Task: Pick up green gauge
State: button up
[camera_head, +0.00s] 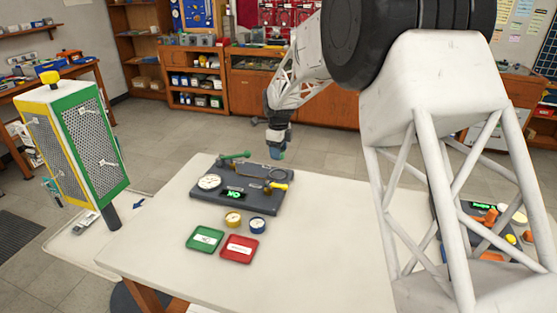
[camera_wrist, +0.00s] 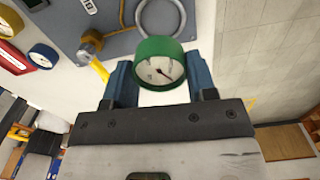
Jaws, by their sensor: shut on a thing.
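The green gauge (camera_wrist: 160,67), a round dial with a white face and a thick green rim, sits between the blue fingers of my gripper (camera_wrist: 160,80) in the wrist view. My gripper is shut on it. In the head view my gripper (camera_head: 277,152) is above the far edge of the white table, just right of the dark test board (camera_head: 237,203). The gauge cannot be made out clearly there. In the wrist view the table surface lies behind the gauge, and the gap below it cannot be judged.
A yellow gauge (camera_head: 233,219) and a blue gauge (camera_head: 257,225) lie in front of the board. A green tray (camera_head: 191,241) and a red tray (camera_head: 224,256) are nearer the front. The board carries a yellow-handled valve (camera_head: 278,187). The table (camera_head: 320,245) is clear right of these.

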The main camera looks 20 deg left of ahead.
jog(key=shift+r, duration=0.9)
notch_tip(320, 180, up, 10)
dwell(1.2)
dwell(0.5)
jog(key=s+a+f+n, duration=0.2)
jog(key=s+a+f, duration=0.2)
jog(key=s, duration=0.7)
jog(key=s+a+f+n, duration=0.3)
jog(key=s+a+f, duration=0.1)
jog(key=s, duration=0.7)
jog(key=s+a+f+n, duration=0.2)
jog(key=s+a+f, duration=0.2)
jog(key=s, duration=0.8)
jog(key=shift+f+n, duration=0.3)
jog(key=shift+f, duration=0.65)
jog(key=shift+f, duration=2)
